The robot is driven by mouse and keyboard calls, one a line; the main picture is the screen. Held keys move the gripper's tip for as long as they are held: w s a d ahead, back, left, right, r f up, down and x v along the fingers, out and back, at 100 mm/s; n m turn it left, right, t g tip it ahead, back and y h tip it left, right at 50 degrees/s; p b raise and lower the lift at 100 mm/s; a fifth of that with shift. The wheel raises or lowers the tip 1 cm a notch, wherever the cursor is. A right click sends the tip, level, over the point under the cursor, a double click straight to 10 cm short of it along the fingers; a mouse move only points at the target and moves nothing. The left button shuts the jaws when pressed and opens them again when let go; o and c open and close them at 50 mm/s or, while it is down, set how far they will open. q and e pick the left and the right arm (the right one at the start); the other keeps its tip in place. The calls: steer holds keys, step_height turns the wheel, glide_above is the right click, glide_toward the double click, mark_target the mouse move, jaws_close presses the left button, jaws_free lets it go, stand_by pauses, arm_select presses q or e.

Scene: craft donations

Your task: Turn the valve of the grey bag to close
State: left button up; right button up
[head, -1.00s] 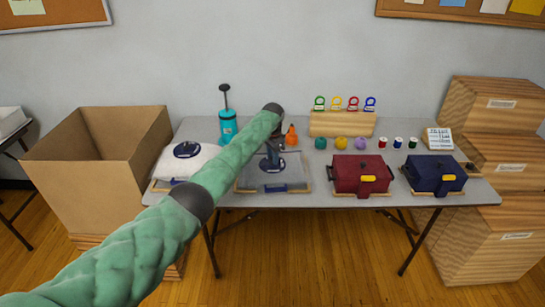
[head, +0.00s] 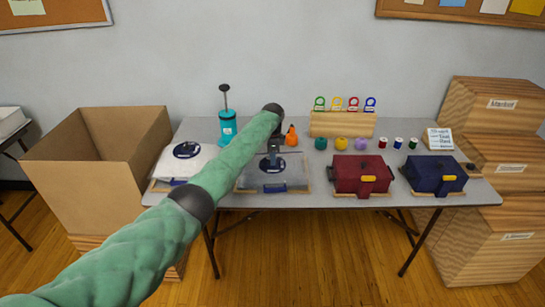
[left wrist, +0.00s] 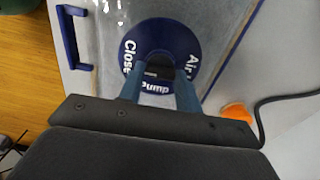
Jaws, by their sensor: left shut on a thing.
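The grey bag (head: 250,185) lies flat on the table, a see-through bag with a blue clip at its front edge. It also shows in the left wrist view (left wrist: 105,30). Its valve (left wrist: 160,35) is a round dark blue disc with the white words "Close", "Air" and "Pump" around a dark central knob (left wrist: 160,68). My left gripper (head: 273,150) is over the valve from above. In the left wrist view its blue fingers (left wrist: 160,88) are shut on the knob, beside the word "Pump". I cannot tell where the knob points. My right gripper is out of view.
A white bag (head: 205,157) with a similar valve lies to the left. The teal pump (head: 228,128) and an orange nozzle (head: 291,136) stand behind. A red box (head: 355,172) and a blue box (head: 430,175) are to the right. A large open carton (head: 85,190) stands left.

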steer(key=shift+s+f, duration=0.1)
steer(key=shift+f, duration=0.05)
arm_select(q)
steer(key=o, duration=1)
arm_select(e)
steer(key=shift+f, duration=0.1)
arm_select(q)
steer(key=shift+r, duration=0.25)
step_height(320, 180, up, 7)
steer(key=shift+r+b, duration=0.15)
steer(key=shift+b, duration=0.8)
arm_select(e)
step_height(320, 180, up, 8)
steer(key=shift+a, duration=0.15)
